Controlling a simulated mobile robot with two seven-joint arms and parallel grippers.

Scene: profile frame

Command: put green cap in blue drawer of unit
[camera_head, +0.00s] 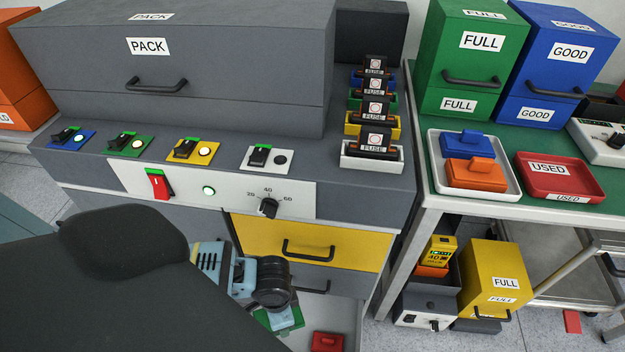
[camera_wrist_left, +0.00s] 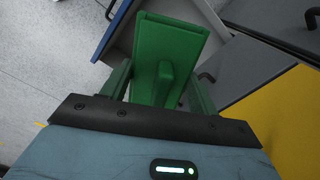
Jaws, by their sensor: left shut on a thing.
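My left gripper (camera_head: 282,312) is low in front of the unit in the head view, and my own arm covers much of the lower left. It is shut on the green cap (camera_wrist_left: 178,38), which fills the middle of the left wrist view between the fingers (camera_wrist_left: 160,88). Only a little green shows under the gripper in the head view. Beyond the cap, in the left wrist view, is a pulled-out drawer with a blue edge (camera_wrist_left: 118,30) and grey walls; its inside is mostly hidden by the cap. My right gripper is not in view.
The grey unit (camera_head: 365,220) has a yellow drawer (camera_head: 320,236), which looks closed, and a grey drawer (camera_head: 325,276) below it. A red block (camera_head: 326,341) lies low at the bottom; I cannot tell on what. A green-topped table (camera_head: 455,193) stands at right.

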